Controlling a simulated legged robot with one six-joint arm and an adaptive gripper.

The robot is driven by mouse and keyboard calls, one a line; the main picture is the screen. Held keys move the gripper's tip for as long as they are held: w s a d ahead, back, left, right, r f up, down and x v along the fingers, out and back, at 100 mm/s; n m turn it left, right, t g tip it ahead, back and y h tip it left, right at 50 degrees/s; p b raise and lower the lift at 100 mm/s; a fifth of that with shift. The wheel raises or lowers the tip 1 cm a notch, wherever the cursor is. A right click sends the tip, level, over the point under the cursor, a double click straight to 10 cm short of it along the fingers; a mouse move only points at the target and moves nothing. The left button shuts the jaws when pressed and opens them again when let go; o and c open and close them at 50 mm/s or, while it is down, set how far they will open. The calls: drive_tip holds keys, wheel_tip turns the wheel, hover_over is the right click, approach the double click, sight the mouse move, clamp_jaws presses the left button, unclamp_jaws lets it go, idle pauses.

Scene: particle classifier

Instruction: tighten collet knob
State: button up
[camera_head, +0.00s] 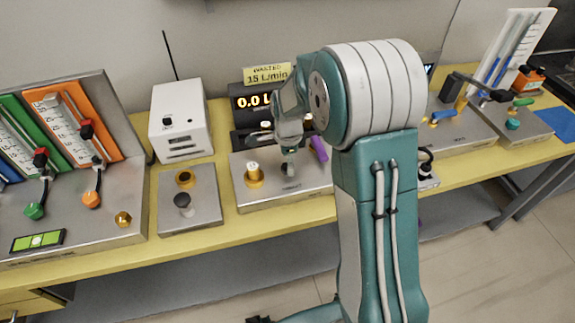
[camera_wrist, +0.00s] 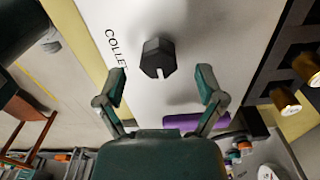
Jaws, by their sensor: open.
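Nothing is between the fingers, and I see no contact with the knob. In the head view my gripper (camera_head: 289,145) points down over the metal box (camera_head: 240,197), where the knob (camera_head: 288,169) shows only as a small dark spot below it.
A purple handle (camera_head: 318,148) lies close to the right of my gripper. A brass fitting with a white top (camera_head: 254,176) stands to its left. A white box (camera_head: 181,118) stands farther left.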

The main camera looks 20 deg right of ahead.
sight(287, 165)
wheel_tip(287, 165, up, 10)
idle(0.3)
drive_tip(key=shift+a, duration=0.1)
drive_tip(key=s+r+n+t, duration=0.3)
drive_tip(key=s+r+n, duration=0.65)
drive_tip(key=s, duration=0.25)
drive_tip(key=s+r+n+t, duration=0.1)
drive_tip(key=s+n+t, duration=0.1)
drive_tip(key=s+n, duration=0.7)
drive_tip(key=s, duration=0.4)
drive_tip(key=shift+t, duration=0.3)
drive_tip(key=shift+r+n, duration=0.1)
drive_tip(key=shift+n, duration=0.15)
idle(1.0)
